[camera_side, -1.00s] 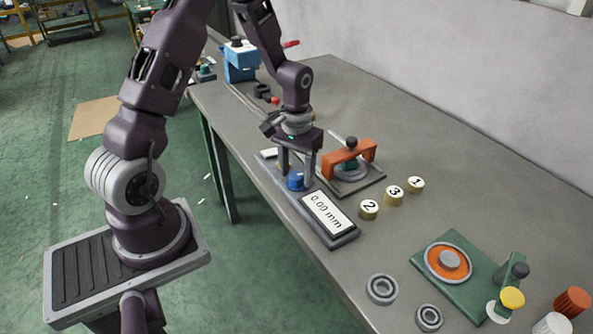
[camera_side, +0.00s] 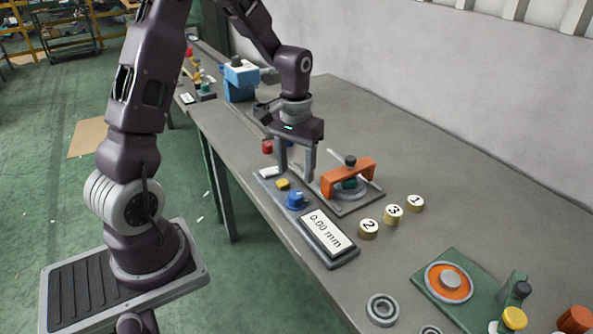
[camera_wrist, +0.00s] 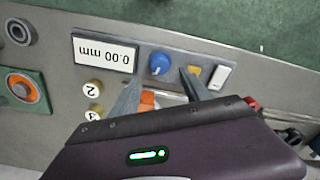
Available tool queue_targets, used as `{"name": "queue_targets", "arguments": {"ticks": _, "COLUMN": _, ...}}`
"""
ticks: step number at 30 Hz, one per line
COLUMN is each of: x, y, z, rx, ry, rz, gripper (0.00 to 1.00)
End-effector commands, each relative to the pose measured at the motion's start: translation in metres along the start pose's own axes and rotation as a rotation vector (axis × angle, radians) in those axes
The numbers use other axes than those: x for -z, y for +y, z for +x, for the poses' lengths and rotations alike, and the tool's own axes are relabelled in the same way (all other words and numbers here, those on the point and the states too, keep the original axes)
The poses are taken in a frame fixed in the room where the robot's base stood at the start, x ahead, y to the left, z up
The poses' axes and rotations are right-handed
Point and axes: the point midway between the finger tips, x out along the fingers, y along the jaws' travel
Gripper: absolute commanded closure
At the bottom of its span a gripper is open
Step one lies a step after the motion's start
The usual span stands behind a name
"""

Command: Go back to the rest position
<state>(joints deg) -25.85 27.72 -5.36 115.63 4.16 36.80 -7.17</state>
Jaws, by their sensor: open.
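My gripper (camera_side: 295,170) is open and empty, pointing down above the table, just behind the grey gauge panel. The panel has a display (camera_side: 327,230) reading 0.00 mm, a blue knob (camera_side: 296,200), a yellow button (camera_side: 283,184) and a white switch (camera_side: 270,172). The fingers are clear of the blue knob. In the wrist view the two fingertips (camera_wrist: 161,78) spread in front of the panel, with the blue knob (camera_wrist: 159,63) and yellow button (camera_wrist: 195,71) beyond them.
An orange-handled fixture (camera_side: 347,178) stands close to the right of my gripper. Numbered discs (camera_side: 393,214), a green plate (camera_side: 450,290) and a bearing ring (camera_side: 382,309) lie toward the front right. A blue machine (camera_side: 240,80) stands at the back.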

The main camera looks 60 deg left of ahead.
Motion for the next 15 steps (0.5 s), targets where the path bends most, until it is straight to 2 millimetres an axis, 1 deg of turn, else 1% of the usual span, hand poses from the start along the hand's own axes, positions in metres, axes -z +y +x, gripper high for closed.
{"name": "queue_targets", "arguments": {"ticks": 2, "x": -0.004, "y": 0.004, "z": -0.010, "rx": 0.002, "ry": 0.016, "rz": 0.014, "gripper": 0.45}}
{"name": "queue_targets", "arguments": {"ticks": 5, "x": -0.022, "y": 0.017, "z": -0.050, "rx": 0.008, "ry": 0.083, "rz": 0.070, "gripper": 0.45}}
{"name": "queue_targets", "arguments": {"ticks": 6, "x": -0.037, "y": 0.024, "z": -0.072, "rx": 0.009, "ry": 0.123, "rz": 0.103, "gripper": 0.45}}
{"name": "queue_targets", "arguments": {"ticks": 8, "x": -0.064, "y": 0.034, "z": -0.103, "rx": 0.006, "ry": 0.185, "rz": 0.159, "gripper": 0.45}}
{"name": "queue_targets", "arguments": {"ticks": 9, "x": -0.085, "y": 0.039, "z": -0.121, "rx": 0.000, "ry": 0.226, "rz": 0.194, "gripper": 0.45}}
{"name": "queue_targets", "arguments": {"ticks": 10, "x": -0.102, "y": 0.042, "z": -0.133, "rx": -0.006, "ry": 0.257, "rz": 0.221, "gripper": 0.45}}
{"name": "queue_targets", "arguments": {"ticks": 11, "x": -0.118, "y": 0.043, "z": -0.143, "rx": -0.015, "ry": 0.288, "rz": 0.248, "gripper": 0.45}}
{"name": "queue_targets", "arguments": {"ticks": 12, "x": -0.140, "y": 0.045, "z": -0.153, "rx": -0.027, "ry": 0.326, "rz": 0.281, "gripper": 0.45}}
{"name": "queue_targets", "arguments": {"ticks": 15, "x": -0.185, "y": 0.044, "z": -0.167, "rx": -0.061, "ry": 0.407, "rz": 0.356, "gripper": 0.45}}
